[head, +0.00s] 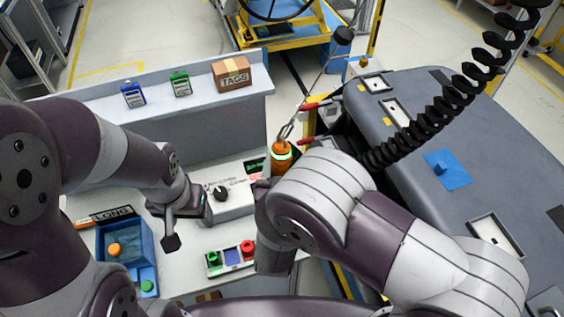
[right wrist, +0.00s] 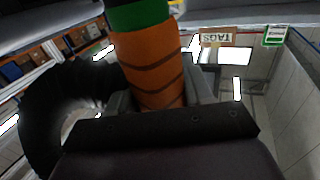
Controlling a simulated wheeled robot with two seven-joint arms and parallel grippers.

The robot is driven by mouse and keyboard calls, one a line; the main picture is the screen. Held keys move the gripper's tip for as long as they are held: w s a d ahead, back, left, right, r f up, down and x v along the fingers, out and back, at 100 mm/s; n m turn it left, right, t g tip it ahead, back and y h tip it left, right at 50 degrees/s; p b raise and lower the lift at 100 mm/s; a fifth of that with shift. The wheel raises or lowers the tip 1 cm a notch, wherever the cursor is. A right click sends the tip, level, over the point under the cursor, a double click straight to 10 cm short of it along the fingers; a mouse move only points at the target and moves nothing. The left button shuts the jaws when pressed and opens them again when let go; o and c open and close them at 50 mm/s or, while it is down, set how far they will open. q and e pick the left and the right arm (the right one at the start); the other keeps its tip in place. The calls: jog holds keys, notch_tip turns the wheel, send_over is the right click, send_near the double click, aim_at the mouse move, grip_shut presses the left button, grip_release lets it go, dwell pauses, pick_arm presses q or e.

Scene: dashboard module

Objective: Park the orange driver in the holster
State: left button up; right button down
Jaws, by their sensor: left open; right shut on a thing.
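In the head view my right arm hides that gripper and the driver's lower part. My left gripper (head: 178,224) is open and empty over the worktop, beside a grey box with a black knob (head: 221,193). I cannot make out the holster.
A blue bin (head: 125,247) with orange and green pieces lies at the left. A red-and-green button tray (head: 231,257) sits in front. A TAGS box (head: 232,73) stands on the back shelf. The grey dashboard (head: 440,125) and a black coiled hose (head: 450,97) fill the right.

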notch_tip(320, 180, down, 3)
jog(key=shift+r+b, duration=0.15)
jog(key=shift+b, duration=0.85)
notch_tip(320, 180, down, 12)
jog(key=b, duration=1)
jog(key=shift+f+b, duration=0.2)
jog(key=shift+b, duration=0.1)
jog(key=shift+f, duration=0.15)
jog(key=shift+c, duration=1.9)
grip_release()
